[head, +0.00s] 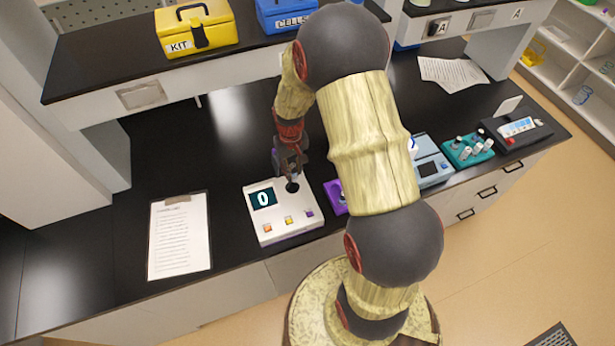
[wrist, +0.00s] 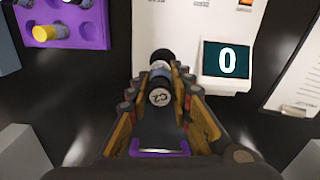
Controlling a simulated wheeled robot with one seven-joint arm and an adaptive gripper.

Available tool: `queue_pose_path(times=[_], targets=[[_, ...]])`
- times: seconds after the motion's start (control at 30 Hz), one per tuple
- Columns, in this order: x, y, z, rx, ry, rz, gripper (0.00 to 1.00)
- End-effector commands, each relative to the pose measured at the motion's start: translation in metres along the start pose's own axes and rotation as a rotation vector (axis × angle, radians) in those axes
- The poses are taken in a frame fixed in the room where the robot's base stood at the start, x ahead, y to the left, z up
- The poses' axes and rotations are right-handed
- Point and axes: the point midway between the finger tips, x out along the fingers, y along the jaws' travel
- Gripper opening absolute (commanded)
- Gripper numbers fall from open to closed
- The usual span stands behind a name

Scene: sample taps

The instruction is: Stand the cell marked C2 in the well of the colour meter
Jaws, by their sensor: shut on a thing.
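The colour meter (head: 285,218) is a white box on the black bench, with a dark display reading 0 and several coloured buttons. It also shows in the wrist view (wrist: 190,25). Its well appears as a black round piece (head: 292,187) at its upper right edge. My gripper (head: 289,168) is right above that edge, pointing down.
A purple rack (head: 335,196) with cells stands close right of the meter; it also shows in the wrist view (wrist: 90,25). A printed sheet (head: 179,236) lies to the left. A blue-grey device (head: 431,160) and a teal rack (head: 467,150) stand farther right. A shelf (head: 110,62) overhangs behind.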

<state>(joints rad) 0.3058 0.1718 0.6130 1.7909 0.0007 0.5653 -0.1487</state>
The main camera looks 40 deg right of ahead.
Motion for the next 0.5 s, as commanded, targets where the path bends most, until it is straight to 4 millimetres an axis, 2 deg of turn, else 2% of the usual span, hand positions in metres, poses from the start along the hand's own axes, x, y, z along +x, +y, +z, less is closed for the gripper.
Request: queue_pose_path(times=[0.27,0.5], targets=[[0.009,-0.004,-0.006,-0.010,-0.001,0.000,0.05],[0.031,-0.004,-0.005,-0.009,-0.002,0.000,0.05]])
